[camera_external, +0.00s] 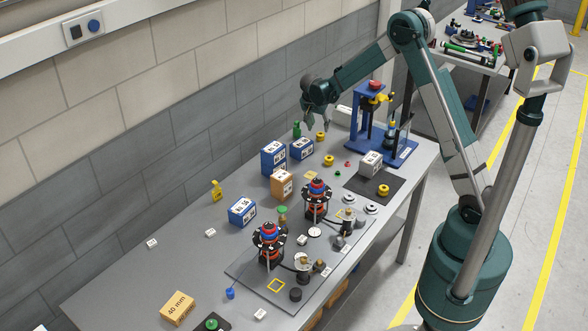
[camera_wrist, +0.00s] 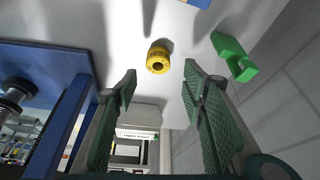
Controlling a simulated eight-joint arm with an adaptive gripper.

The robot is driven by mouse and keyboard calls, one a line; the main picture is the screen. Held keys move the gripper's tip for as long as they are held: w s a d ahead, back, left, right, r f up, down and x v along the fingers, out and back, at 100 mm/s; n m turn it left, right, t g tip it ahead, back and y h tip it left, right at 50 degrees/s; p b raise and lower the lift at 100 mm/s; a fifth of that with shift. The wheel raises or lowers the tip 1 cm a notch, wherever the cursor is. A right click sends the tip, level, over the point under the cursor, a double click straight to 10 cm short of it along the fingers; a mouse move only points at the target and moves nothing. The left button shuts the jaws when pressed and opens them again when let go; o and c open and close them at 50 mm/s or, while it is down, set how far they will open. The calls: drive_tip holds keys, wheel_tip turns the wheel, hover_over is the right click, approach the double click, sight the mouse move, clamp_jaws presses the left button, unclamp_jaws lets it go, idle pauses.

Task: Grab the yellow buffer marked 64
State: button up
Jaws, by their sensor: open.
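A small yellow ring-like buffer (camera_wrist: 158,61) lies on the grey table in the wrist view, just beyond and between my fingertips and apart from them. It appears to be the buffer (camera_external: 320,136) near the wall in the external view. Other yellow buffers stand nearer the middle (camera_external: 329,161) and on a dark mat (camera_external: 384,190). I cannot read a 64 on any of them. My gripper (camera_external: 315,121) is open and empty above the table's far end; its two green fingers show in the wrist view (camera_wrist: 160,74).
A green part (camera_wrist: 234,57) lies right of the buffer, close to the wall. A blue fixture (camera_external: 372,130) stands to the right. Blue boxes (camera_external: 273,157) and an orange box (camera_external: 282,185) stand nearer. Black-red-blue assemblies (camera_external: 270,243) occupy the middle of the table.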

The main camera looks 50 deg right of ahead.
sight(321, 133)
drive_tip(key=shift+f, duration=0.15)
drive_tip(key=shift+x, duration=2.5)
drive_tip(key=shift+s, duration=0.15)
drive_tip(key=shift+c, duration=0.7)
drive_tip(key=c, duration=0.9)
